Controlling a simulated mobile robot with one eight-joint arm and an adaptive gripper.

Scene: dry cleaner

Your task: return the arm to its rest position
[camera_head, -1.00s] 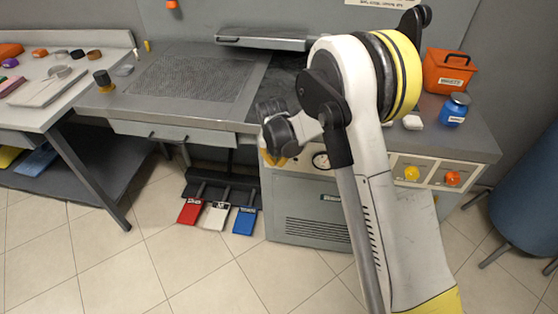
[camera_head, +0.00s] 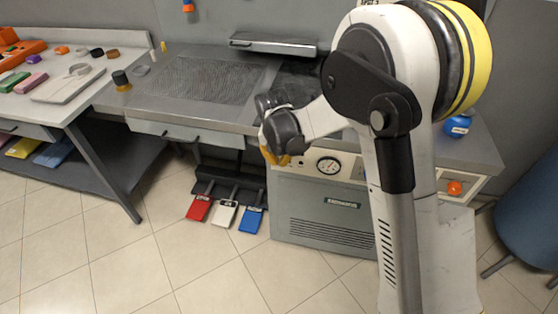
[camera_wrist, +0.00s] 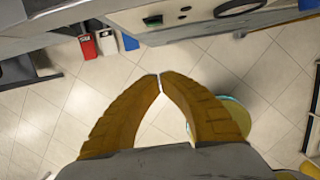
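My arm is white with black joints and a yellow band, and it fills the right half of the head view. It is folded, with its elbow high and close to the camera. My gripper (camera_head: 278,160) hangs at the end of the dark wrist, in front of the pressing table's front edge. In the wrist view my gripper (camera_wrist: 160,78) shows two orange fingers whose tips meet, with only floor seen between them. It holds nothing.
The pressing table (camera_head: 130,101) with a grey cabinet (camera_head: 325,222) stands ahead. Red (camera_head: 199,208), white (camera_head: 224,213) and blue (camera_head: 251,219) pedals sit low. A side table (camera_head: 70,107) stands left, a blue drum (camera_head: 530,215) right. Front tiled floor is clear.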

